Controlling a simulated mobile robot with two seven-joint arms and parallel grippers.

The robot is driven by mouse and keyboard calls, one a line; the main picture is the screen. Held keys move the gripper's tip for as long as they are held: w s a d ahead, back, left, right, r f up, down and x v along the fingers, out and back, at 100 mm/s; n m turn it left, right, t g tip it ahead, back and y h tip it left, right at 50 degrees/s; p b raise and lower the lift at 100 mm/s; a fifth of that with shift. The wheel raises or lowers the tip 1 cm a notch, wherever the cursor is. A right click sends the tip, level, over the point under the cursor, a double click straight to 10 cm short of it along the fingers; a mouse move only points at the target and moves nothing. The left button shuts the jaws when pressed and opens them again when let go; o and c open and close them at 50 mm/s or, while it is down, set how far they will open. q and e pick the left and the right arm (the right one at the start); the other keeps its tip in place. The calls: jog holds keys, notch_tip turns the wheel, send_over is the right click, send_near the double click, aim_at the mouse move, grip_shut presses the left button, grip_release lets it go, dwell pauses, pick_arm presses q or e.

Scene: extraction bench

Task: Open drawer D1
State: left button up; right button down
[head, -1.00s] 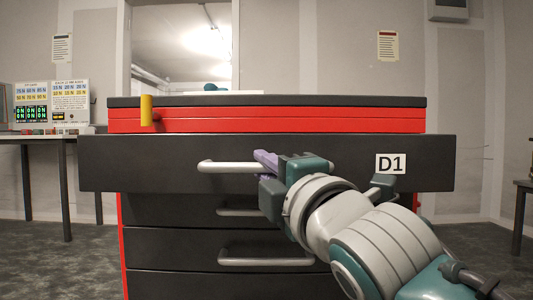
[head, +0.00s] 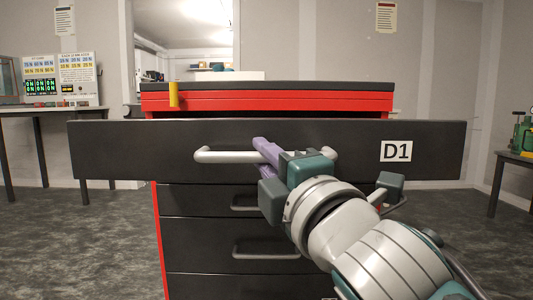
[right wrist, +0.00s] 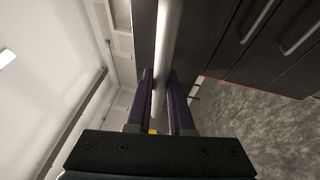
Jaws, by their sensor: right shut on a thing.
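Drawer D1 (head: 120,148) is the black top drawer of a red and black cabinet, with a white "D1" label (head: 396,151) on its right. Its front stands out well ahead of the cabinet body, so the drawer is open some way. My right gripper (head: 266,152) is shut on the pale bar handle (head: 225,156) of D1. In the right wrist view the fingers (right wrist: 167,108) lie on both sides of the handle (right wrist: 166,50). The drawer's inside is hidden behind its front. My left gripper is not in view.
A yellow piece (head: 174,95) sits at the cabinet's top left edge. A table with signs (head: 77,78) stands at left, another table (head: 515,158) at right. Grey floor beside the cabinet is clear.

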dwell(0.3)
jog(key=c, duration=0.8)
grip_release()
jog(key=shift+s, duration=0.1)
jog(key=p+v, duration=0.3)
jog(key=v, duration=0.6)
jog(key=shift+s+d, duration=0.2)
jog(key=shift+s, duration=0.1)
jog(key=shift+f, duration=0.1)
